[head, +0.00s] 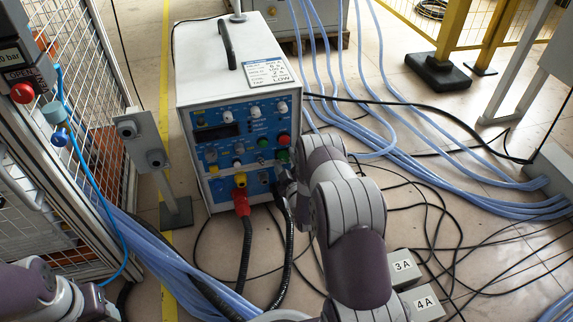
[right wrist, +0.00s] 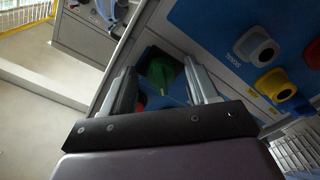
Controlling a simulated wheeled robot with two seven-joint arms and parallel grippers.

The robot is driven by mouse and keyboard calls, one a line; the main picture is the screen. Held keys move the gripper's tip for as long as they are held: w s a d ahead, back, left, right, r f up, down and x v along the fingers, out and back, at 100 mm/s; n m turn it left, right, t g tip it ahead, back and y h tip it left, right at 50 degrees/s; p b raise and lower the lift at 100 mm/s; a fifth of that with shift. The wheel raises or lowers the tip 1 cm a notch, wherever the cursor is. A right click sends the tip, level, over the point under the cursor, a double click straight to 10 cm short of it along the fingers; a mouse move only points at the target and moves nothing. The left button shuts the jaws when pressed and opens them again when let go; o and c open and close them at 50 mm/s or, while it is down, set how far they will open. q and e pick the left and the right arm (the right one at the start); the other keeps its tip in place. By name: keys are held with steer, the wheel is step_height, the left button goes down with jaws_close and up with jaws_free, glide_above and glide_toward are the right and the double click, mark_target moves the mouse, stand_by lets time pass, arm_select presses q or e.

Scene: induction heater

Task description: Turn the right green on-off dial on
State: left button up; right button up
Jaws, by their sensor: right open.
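The heater's blue front panel (head: 232,140) carries several dials and plugs. The right green dial (head: 282,156) is at the panel's right side, below a red knob (head: 284,139). My right gripper (head: 284,182) is at the panel's lower right, partly hidden by my own arm. In the right wrist view the green dial (right wrist: 161,73) shows between the two fingers of my open right gripper (right wrist: 160,68). The fingers stand either side of it, with gaps visible; I cannot tell how deep they reach. My left arm shows at the lower left, but its gripper does not show clearly.
A red plug (head: 241,202) and black cables hang below the panel. A grey post with boxes (head: 144,140) and a mesh fence stand left. Blue hoses (head: 400,150) and black cables cover the floor at right.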

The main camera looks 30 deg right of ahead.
steer(key=shift+c, duration=0.2)
steer(key=c, duration=1)
steer(key=shift+o, duration=0.2)
steer(key=m+p, duration=0.2)
steer(key=m, duration=0.1)
steer(key=shift+m, duration=0.4)
steer(key=m+p, duration=0.1)
steer(key=m, duration=0.3)
steer(key=m+p, duration=0.1)
steer(key=m, duration=0.4)
steer(key=m+p, duration=0.2)
steer(key=m, duration=0.2)
steer(key=shift+a+m, duration=0.3)
steer(key=shift+m, duration=0.1)
steer(key=shift+f, duration=0.1)
